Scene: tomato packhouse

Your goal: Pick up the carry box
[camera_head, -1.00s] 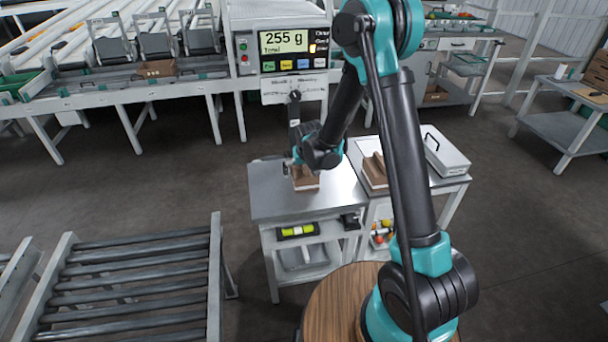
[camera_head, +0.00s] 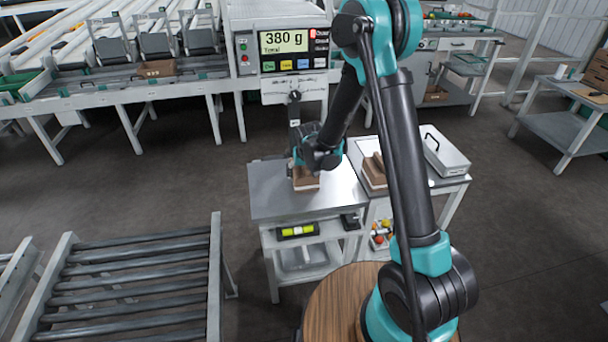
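A small brown carton with a pale lower edge, which looks like the carry box (camera_head: 306,183), sits on the grey metal top of the left workbench (camera_head: 275,203). My gripper (camera_head: 303,163) is right above it, at or very near its top. The gripper and wrist cover the carton's far part. The fingers are too small and dark to tell whether they are open or shut, or whether they touch the carton. The display (camera_head: 284,42) behind reads 380 g.
A second brown box (camera_head: 374,172) stands on the right bench, partly behind my arm. A grey lidded case with a black handle (camera_head: 445,155) lies beside it. A roller conveyor (camera_head: 130,285) is at lower left.

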